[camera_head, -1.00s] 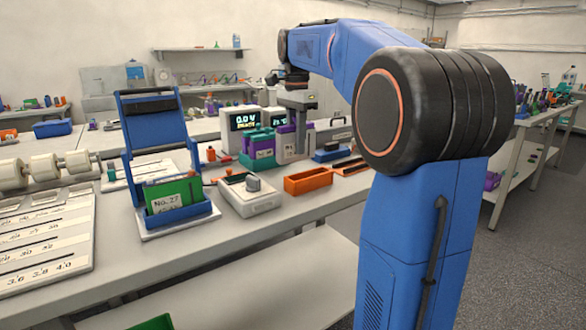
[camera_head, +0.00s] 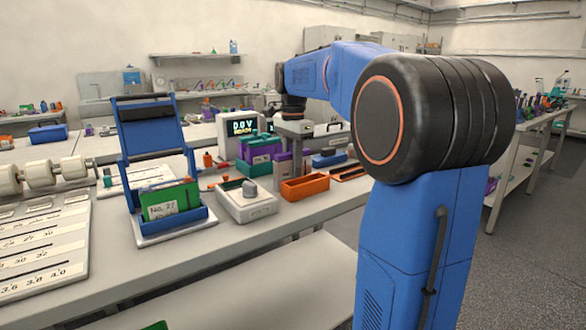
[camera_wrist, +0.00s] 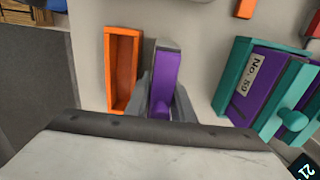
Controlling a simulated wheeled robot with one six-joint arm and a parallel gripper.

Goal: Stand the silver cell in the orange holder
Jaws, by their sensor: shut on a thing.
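The orange holder (camera_head: 305,188) is an open, empty rectangular box on the bench in the head view. In the wrist view the orange holder (camera_wrist: 122,68) lies just left of my gripper. My gripper (camera_wrist: 162,102) is shut on an upright, narrow cell (camera_wrist: 164,72) that shows a purple face and a grey top end. The held cell is beside the orange holder, outside it; its height above the bench is unclear. In the head view my gripper (camera_head: 294,132) is behind the orange holder, with its fingers hard to make out. No plainly all-silver cell shows.
A teal holder (camera_wrist: 237,72) with a purple cell marked No. 59 (camera_wrist: 262,80) stands right of my gripper. A grey device with a knob (camera_head: 246,203) and a blue stand with a green card (camera_head: 172,200) are left of the orange holder. A lit display (camera_head: 242,128) stands behind.

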